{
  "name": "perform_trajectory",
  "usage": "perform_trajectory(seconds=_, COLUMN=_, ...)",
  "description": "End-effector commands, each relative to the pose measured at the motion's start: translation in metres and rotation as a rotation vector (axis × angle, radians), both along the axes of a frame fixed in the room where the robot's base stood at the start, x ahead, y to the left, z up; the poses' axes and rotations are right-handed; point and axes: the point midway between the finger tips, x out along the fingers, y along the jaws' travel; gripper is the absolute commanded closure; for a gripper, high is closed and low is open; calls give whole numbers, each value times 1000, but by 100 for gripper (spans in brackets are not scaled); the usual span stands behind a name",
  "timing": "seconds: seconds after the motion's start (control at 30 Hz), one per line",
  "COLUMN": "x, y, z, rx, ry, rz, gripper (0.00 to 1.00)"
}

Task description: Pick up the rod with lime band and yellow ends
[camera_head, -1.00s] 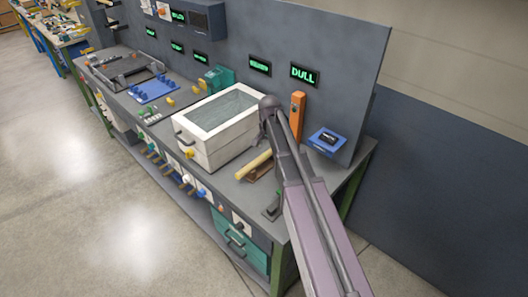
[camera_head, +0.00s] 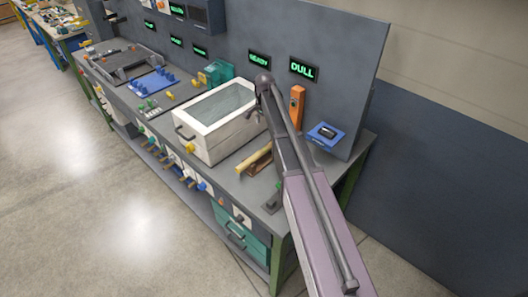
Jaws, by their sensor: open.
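A pale yellow rod (camera_head: 252,160) lies at a slant on the bench, beside or on a brown wooden piece (camera_head: 260,166), just right of the white box. It is too small to make out a lime band or separate yellow ends. My arm reaches up from the lower right over the bench. My gripper (camera_head: 257,114) is a small dark shape at the arm's far end, near the right rim of the white box. It is open, partly hidden by the arm, and apart from the pale rod.
A white box with a glass lid (camera_head: 214,118) stands left of the rod. An orange post (camera_head: 297,106) and a blue block (camera_head: 325,136) stand right of the arm. A dark upright panel (camera_head: 340,52) with green-lit signs backs the bench. The floor in front is clear.

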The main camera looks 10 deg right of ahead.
Motion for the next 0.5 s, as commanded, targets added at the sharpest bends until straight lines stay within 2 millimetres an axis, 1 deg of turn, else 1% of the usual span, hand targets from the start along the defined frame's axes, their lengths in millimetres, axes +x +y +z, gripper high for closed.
perform_trajectory(seconds=0.03, x=0, y=0, z=-6, rx=0, ry=0, rz=0, gripper=17)
perform_trajectory(seconds=0.5, x=0, y=1, z=-42, rx=0, ry=0, rz=2, gripper=17)
